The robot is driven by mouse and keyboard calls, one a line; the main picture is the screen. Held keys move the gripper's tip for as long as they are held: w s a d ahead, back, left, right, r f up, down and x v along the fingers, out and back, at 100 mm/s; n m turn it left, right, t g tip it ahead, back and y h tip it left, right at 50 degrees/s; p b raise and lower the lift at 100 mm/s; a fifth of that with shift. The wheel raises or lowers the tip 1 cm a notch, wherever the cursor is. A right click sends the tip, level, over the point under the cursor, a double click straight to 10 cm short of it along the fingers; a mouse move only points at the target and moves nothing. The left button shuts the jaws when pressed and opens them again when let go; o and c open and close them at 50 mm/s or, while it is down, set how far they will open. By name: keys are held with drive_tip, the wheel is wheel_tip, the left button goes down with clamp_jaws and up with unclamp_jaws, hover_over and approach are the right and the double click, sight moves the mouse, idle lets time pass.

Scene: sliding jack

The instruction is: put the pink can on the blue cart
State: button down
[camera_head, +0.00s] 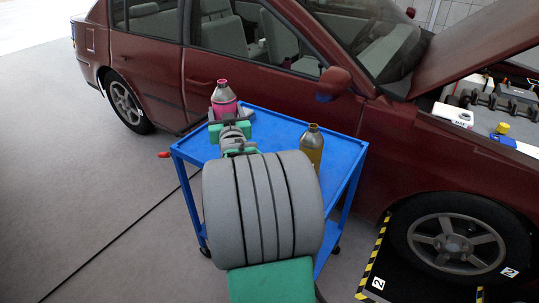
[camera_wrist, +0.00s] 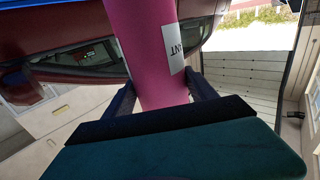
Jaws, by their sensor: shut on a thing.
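The pink can (camera_head: 224,101) has a grey shoulder and a pink cap. It is upright at the far left corner of the blue cart (camera_head: 271,125) in the head view. My gripper (camera_head: 230,112) is shut on the can, and its fingers lie on either side of it. In the wrist view the pink can (camera_wrist: 150,50) with a white label stands between the two fingers of my gripper (camera_wrist: 160,95). The can appears over the cart top or its edge; I cannot tell whether its base touches the surface, as my gripper hides it.
A brown-yellow bottle (camera_head: 311,146) stands on the right part of the cart top. A dark red car (camera_head: 280,92) is close behind the cart, its hood (camera_head: 480,45) raised at the right. A black and yellow striped platform (camera_head: 385,265) lies under the front wheel.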

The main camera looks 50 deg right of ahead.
drive_tip(key=s+d+m+g+h+b, duration=0.1)
drive_tip(key=s+d+h, duration=0.15)
drive_tip(key=d, duration=0.45)
drive_tip(key=s+d+m+g+h+b, duration=0.15)
drive_tip(key=s+d, duration=0.25)
drive_tip(key=d, duration=0.4)
wheel_tip(320, 180, down, 11)
drive_tip(key=y, duration=0.1)
drive_tip(key=shift+p, duration=0.4)
drive_tip(key=shift+c, duration=1.4)
unclamp_jaws()
drive_tip(key=shift+f, duration=0.1)
